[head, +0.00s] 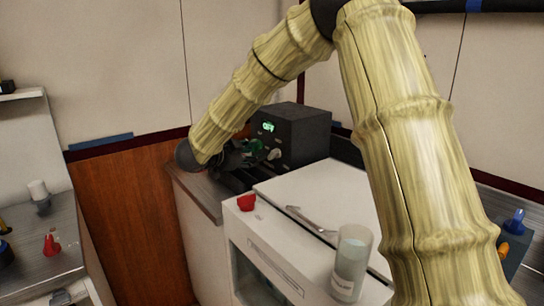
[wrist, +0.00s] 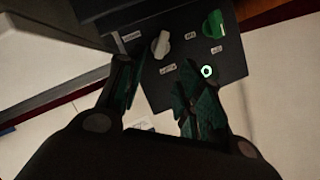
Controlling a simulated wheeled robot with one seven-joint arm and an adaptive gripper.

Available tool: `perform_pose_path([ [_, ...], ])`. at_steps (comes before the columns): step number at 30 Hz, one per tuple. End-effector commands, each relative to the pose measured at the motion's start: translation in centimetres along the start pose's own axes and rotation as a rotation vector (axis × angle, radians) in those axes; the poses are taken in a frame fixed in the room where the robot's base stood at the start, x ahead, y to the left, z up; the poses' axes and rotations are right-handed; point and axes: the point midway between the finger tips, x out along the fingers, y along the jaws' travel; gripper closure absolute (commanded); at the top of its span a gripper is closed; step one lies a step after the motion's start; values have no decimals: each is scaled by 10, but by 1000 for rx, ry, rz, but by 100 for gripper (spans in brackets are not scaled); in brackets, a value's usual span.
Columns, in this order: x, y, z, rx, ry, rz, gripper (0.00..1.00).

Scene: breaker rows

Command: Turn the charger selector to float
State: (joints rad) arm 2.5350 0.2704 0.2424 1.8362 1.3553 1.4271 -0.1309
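The charger is a dark box (head: 302,137) on the counter, with a green lit display (head: 269,126) that seems to read OFF. Its front carries a pale knob (head: 275,154) and a green knob. In the wrist view the panel (wrist: 185,85) shows the pale knob (wrist: 160,44), the green knob (wrist: 213,22) and a lit green ring (wrist: 207,71). The small labels are not readable, so I cannot tell which knob is the selector. My gripper (wrist: 157,72) is open and empty, its fingers apart before the panel, with the pale knob beyond the gap. It is partly hidden in the head view.
A white cabinet (head: 320,205) stands in front of the charger. On it are a red object (head: 246,202), a metal utensil (head: 310,219) and a clear jar (head: 351,262). A metal counter (head: 40,232) at left holds small items. My arm crosses above the cabinet.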

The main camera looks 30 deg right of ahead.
Motion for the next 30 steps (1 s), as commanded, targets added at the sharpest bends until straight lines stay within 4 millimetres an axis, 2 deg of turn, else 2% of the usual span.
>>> perform_pose_path([
  [18, 88, 0, 0, 3, -2, 1, 64],
  [24, 102, 0, 1, 1, -3, 1, 64],
  [30, 104, 0, 1, 1, -3, 0, 64],
])
